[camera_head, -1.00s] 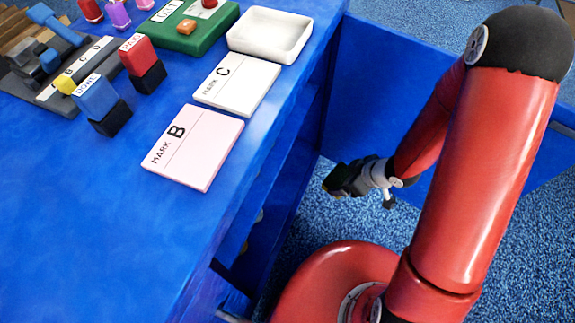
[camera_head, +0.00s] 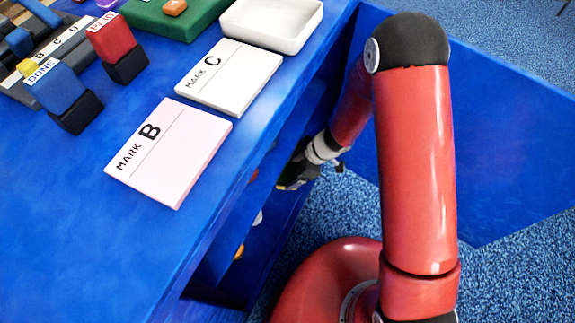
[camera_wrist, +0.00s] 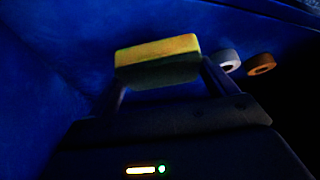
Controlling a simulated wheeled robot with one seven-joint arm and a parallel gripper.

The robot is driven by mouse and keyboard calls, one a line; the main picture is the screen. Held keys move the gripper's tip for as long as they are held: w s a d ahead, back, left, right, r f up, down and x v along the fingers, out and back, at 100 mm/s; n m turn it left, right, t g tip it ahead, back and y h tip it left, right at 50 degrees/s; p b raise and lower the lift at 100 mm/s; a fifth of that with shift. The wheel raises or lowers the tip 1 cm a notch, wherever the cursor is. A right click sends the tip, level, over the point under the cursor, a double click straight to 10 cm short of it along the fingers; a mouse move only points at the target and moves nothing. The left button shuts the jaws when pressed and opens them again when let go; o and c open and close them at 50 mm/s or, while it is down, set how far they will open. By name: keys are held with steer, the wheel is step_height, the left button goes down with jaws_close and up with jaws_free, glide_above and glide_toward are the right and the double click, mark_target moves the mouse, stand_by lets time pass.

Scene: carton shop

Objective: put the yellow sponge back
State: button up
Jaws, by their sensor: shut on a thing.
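The yellow sponge (camera_wrist: 158,50) has a dark lower layer and is held between the fingers of my gripper (camera_wrist: 162,82) in the wrist view. In the head view my gripper (camera_head: 287,186) is low at the right side of the blue table, by its open side below the top. Only a small yellow bit shows at its tip there. The fingers are shut on the sponge. The wrist view is dark, with blue surfaces around the sponge.
A white roll (camera_wrist: 229,61) and an orange-brown roll (camera_wrist: 261,64) lie beyond the gripper. The blue tabletop (camera_head: 60,230) holds a pink card marked B (camera_head: 170,165), a white card marked C (camera_head: 235,85), a white tray (camera_head: 270,42) and several stamps. A blue panel (camera_head: 480,150) stands to the right.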

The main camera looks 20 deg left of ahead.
mark_target(292, 164)
steer(key=w+a, duration=0.2)
steer(key=shift+a, duration=0.3)
step_height(292, 164, down, 4)
steer(key=shift+d+r+b, duration=0.1)
steer(key=shift+r+b, duration=0.05)
steer(key=shift+b, duration=0.85)
steer(key=shift+r, duration=0.1)
steer(key=o, duration=0.8)
steer(key=p+v, duration=0.3)
steer(key=v, duration=0.4)
steer(key=shift+s, duration=0.1)
steer(key=shift+d+r, duration=0.15)
steer(key=shift+r, duration=0.1)
